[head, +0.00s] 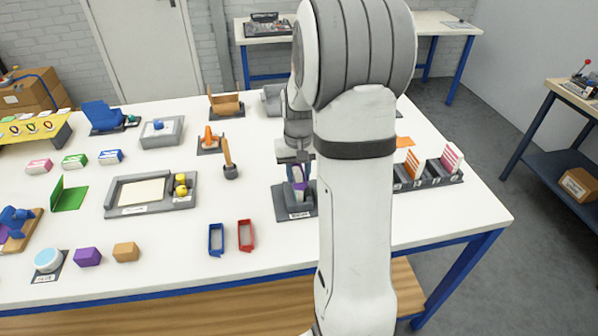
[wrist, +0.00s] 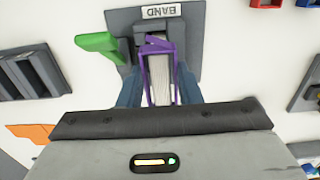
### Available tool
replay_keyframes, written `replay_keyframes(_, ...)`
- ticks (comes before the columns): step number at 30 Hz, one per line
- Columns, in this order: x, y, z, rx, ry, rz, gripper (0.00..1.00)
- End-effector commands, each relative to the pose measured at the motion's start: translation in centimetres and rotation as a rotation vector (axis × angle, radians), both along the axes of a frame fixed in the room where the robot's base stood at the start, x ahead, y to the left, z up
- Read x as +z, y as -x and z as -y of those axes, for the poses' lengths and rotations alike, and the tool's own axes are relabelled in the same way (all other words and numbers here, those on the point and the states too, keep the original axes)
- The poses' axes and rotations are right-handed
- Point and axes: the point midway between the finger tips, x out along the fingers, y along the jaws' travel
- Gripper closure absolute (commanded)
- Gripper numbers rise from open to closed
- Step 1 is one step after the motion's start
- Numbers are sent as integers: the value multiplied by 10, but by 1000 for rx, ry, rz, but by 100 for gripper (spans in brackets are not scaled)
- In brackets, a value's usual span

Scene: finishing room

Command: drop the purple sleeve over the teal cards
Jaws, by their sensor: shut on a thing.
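The purple sleeve (wrist: 163,43) is an open, thin-walled frame, slightly tilted in the wrist view; it also shows in the head view (head: 300,186). My gripper (wrist: 160,86) is shut on it, with a blue-grey finger at each side. A pale card stack (wrist: 162,76) shows inside the sleeve's outline, over the grey holder labelled BAND (wrist: 190,18). I cannot tell whether the sleeve is around the stack or still above it. No teal face of the cards is clear. In the head view my gripper (head: 297,165) is over the holder (head: 283,206), partly hidden by my arm.
A green piece (wrist: 100,44) sits beside the holder. Blue (head: 216,239) and red (head: 246,236) sleeves lie in front on the table. A slotted rack with orange and pink-striped cards (head: 452,160) stands right of my arm.

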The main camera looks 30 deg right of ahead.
Motion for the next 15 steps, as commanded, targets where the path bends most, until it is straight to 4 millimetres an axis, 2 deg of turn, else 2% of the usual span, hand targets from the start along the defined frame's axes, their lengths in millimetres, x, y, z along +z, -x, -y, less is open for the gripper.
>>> replay_keyframes(15,-8,0,0,0,0,0,81)
